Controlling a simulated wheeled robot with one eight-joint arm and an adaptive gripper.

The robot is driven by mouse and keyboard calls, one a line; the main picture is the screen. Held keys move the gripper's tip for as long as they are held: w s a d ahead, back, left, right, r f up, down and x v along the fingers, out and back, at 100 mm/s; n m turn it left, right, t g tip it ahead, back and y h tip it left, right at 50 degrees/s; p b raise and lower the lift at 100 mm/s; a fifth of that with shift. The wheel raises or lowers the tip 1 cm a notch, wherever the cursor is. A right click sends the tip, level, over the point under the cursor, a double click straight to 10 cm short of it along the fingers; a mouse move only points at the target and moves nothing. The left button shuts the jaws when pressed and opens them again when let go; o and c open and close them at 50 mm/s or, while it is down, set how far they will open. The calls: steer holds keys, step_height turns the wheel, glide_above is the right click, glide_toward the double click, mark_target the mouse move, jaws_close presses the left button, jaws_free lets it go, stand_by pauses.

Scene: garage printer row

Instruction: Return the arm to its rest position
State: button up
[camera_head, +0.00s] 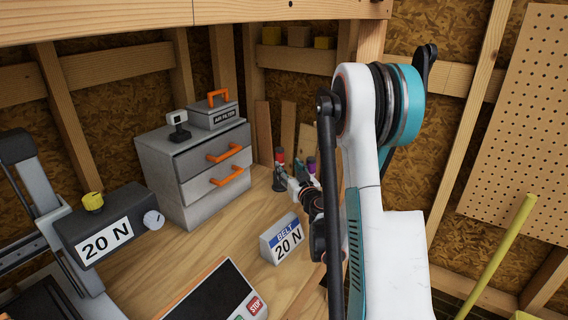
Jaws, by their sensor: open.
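My white and teal arm rises through the right of the view and bends down over the wooden bench. My gripper (291,177) is small and far off, above the bench near the back corner, partly behind my own arm. Its jaws look open, and I see nothing held between them. A small red-topped item (279,158) and a purple-topped item (311,164) stand close by it. I cannot tell whether the gripper touches either.
A "BELT 20 N" sign (282,240) and a touch panel (212,292) are nearer. A "20 N" gauge (107,240) is left. A wooden beam (150,14) crosses above.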

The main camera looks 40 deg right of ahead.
steer(key=shift+v, duration=1.4)
